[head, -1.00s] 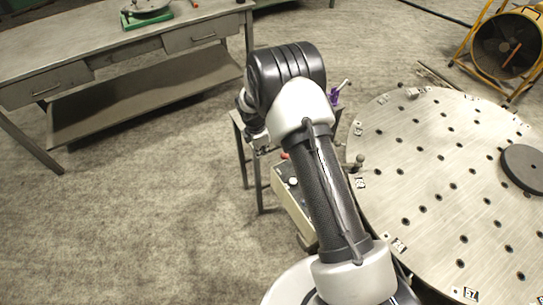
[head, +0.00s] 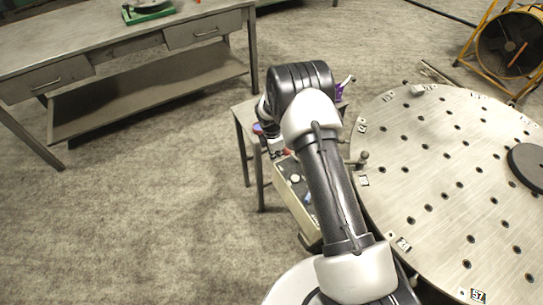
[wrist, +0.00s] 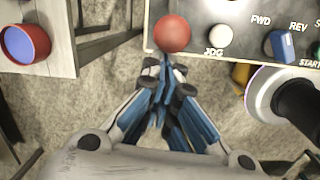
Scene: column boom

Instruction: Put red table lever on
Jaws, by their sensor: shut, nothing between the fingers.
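A red ball knob (wrist: 172,33), likely the red lever's end, stands at the near edge of a control panel (wrist: 195,10) in the wrist view. In the head view the red knob (head: 287,152) shows small beside my wrist. My gripper (wrist: 166,72) is shut and empty, its blue-sided fingers pointing at the panel edge just below the knob. I cannot tell whether the tips touch it. The lever's shaft is hidden. In the head view my arm hides most of the gripper.
The panel has a white JOG button (wrist: 220,36) and a blue FWD/REV switch (wrist: 279,45). A white disc with a black cylinder (wrist: 265,95) is close on the right. A red-rimmed blue cup (wrist: 25,44) stands on a small table. The large round table (head: 430,190) lies right of my arm.

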